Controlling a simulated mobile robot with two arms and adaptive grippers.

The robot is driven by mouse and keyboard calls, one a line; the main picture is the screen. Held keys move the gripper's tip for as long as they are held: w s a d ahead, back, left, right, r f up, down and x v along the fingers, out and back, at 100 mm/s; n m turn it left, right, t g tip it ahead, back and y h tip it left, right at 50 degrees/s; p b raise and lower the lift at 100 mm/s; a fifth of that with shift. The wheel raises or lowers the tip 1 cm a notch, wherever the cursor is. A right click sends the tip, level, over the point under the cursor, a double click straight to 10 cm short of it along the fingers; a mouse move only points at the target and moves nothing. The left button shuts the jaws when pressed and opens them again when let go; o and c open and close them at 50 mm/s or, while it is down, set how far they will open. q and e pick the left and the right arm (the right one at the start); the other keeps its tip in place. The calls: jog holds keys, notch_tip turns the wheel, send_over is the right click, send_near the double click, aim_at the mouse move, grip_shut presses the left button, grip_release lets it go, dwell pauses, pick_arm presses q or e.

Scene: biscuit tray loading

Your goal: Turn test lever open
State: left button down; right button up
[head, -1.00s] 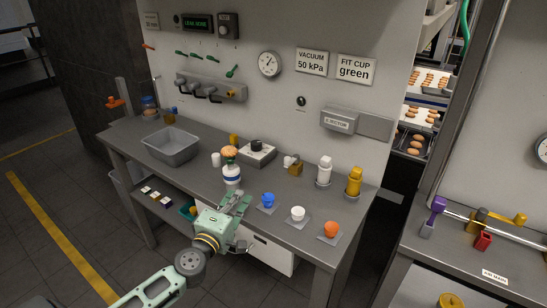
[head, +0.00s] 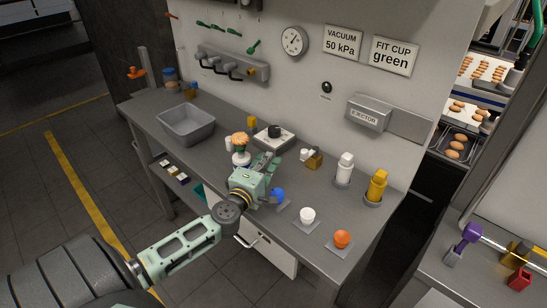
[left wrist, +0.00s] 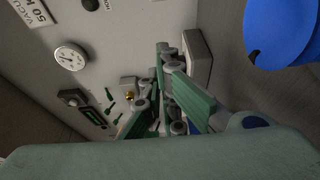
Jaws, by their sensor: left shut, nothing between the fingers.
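No part is labelled as the test lever, so I cannot tell for sure which it is. A brass valve block (head: 315,161) with a white part on its left side stands on the bench. A pale box with a black knob (head: 274,131) stands left of it. My left gripper (head: 271,160) is over the bench, just in front of the knob box and left of the brass block, with its fingers together and empty. In the left wrist view the fingers (left wrist: 172,88) point toward the wall. My right gripper is out of view.
A biscuit-topped stand (head: 241,157) is close to the left of my gripper. Blue (head: 278,195), white (head: 307,215) and orange (head: 342,238) cups line the front. White (head: 344,168) and yellow (head: 376,186) bottles stand right. A grey bin (head: 187,125) is at left.

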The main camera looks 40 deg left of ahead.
aim_at(310, 153)
pick_arm(q)
jog(key=x, duration=0.8)
jog(key=shift+w+b, duration=0.2)
jog(key=shift+b, duration=0.15)
jog(key=d, duration=0.2)
jog(key=d+p, duration=0.1)
jog(key=shift+s+d, duration=0.15)
jog(key=shift+s, duration=0.1)
jog(key=shift+d, duration=0.35)
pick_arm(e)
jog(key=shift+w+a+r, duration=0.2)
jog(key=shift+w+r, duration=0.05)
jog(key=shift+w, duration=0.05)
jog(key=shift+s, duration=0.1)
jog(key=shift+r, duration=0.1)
pick_arm(q)
jog(key=shift+s+d+n+y+p, duration=0.15)
jog(key=shift+d+n+y+p, duration=0.15)
jog(key=shift+y+p, duration=0.2)
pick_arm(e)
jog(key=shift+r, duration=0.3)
